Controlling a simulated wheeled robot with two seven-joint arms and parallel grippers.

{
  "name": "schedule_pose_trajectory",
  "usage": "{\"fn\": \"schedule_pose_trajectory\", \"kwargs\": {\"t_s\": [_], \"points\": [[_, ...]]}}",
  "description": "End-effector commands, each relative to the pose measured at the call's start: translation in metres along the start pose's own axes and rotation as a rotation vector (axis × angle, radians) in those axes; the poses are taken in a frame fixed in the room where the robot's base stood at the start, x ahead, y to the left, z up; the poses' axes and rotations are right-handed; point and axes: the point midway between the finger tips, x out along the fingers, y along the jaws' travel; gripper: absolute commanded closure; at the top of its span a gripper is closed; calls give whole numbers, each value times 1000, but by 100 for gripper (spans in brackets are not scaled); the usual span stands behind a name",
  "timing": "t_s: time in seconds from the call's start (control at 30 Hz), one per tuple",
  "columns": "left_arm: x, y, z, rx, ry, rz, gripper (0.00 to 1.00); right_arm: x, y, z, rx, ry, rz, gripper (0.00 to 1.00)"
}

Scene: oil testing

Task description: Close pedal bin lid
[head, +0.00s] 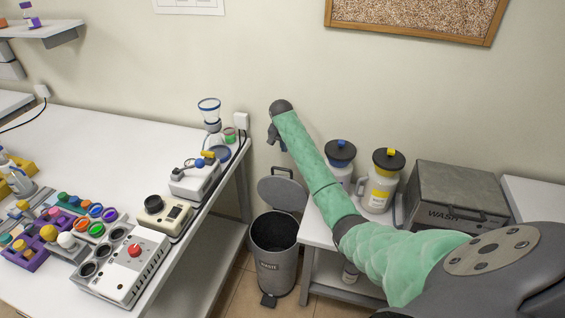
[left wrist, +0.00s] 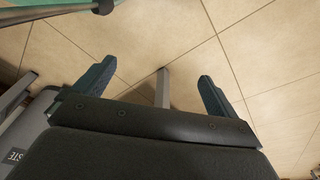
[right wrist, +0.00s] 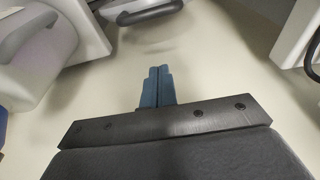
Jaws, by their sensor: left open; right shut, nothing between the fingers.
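The pedal bin (head: 275,256) is a dark grey bin on the floor between the two tables. Its round lid (head: 283,192) stands open, tipped up at the back of the rim. My right gripper (head: 277,143) is above the raised lid, apart from it. In the right wrist view its blue fingertips (right wrist: 154,74) are together with nothing between them. My left gripper (left wrist: 145,88) is open and empty over the tiled floor in the left wrist view. It is not in the head view.
The left table (head: 120,130) holds several instruments and coloured caps. On the right table two lidded jugs (head: 340,153) (head: 381,185) and a grey WASH box (head: 458,197) stand close to my right arm. The bin's pedal (head: 269,299) is at its front.

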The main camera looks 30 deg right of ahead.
Motion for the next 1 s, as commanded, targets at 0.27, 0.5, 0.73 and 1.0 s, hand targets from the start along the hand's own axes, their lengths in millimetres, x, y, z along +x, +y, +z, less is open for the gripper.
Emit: {"fn": "schedule_pose_trajectory", "kwargs": {"t_s": [0.27,0.5,0.73,1.0], "points": [[24,-10,18,10,16,-12,4,43,0,0,-1,-2,2,100],[38,-16,32,15,26,-19,4,71,0,0,-2,-1,1,100],[49,-22,45,21,35,-25,4,68,0,11,-3,1,-1,100],[57,-25,71,25,29,-27,4,62,0,29,-2,1,0,100]]}}
